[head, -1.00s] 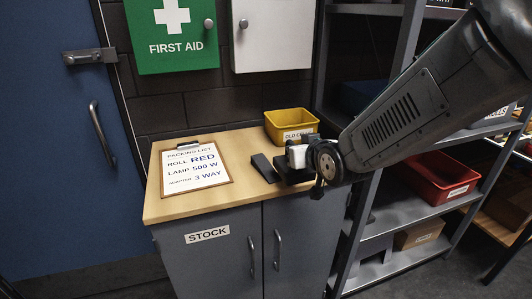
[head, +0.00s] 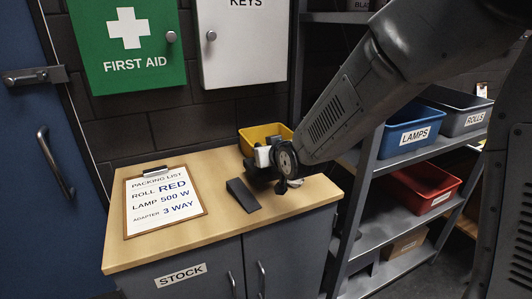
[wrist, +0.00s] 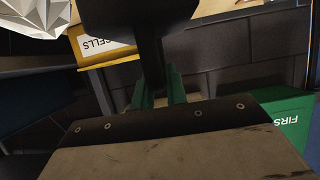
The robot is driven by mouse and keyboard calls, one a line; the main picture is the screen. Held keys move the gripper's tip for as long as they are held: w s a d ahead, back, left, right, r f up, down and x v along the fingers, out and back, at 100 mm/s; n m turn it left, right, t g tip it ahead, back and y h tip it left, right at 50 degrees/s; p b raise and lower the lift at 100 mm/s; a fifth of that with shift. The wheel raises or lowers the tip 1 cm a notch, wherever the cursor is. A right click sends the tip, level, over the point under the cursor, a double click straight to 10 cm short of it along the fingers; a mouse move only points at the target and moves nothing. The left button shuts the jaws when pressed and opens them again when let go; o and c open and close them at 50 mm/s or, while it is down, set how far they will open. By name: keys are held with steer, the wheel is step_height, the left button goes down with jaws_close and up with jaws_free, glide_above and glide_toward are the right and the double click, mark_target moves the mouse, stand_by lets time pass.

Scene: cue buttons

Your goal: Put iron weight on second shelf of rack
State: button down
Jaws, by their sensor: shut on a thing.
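My gripper (head: 262,170) is shut on the dark iron weight (wrist: 150,18), which shows in the wrist view as a black block with a narrow stem between the greenish fingertips. In the head view the weight is mostly hidden by my gripper and appears just above the back right of the wooden counter. The rack (head: 362,190) is a grey metal shelf unit to the right of the cabinet. Its shelves carry bins; a blue LAMPS bin (head: 410,130) and a grey ROLLS bin (head: 458,112) stand above a shelf with a red bin (head: 425,187).
A dark wedge (head: 243,195) and a packing list clipboard (head: 163,203) lie on the counter (head: 222,228). A yellow bin (head: 252,137) stands behind my gripper; it also shows in the wrist view (wrist: 92,48). A cardboard box (head: 405,245) is low on the rack. Wall cabinets hang behind.

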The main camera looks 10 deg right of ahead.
steer(key=shift+w+a+r, duration=0.15)
steer(key=shift+w+r, duration=0.05)
steer(key=shift+w, duration=0.3)
steer(key=shift+w+f, duration=0.15)
steer(key=shift+f, duration=0.75)
steer(key=shift+w+f, duration=0.1)
steer(key=shift+f, duration=0.8)
steer(key=shift+f, duration=0.15)
steer(key=c, duration=1.4)
jaws_free()
steer(key=shift+s+f, duration=0.1)
steer(key=shift+f, duration=0.05)
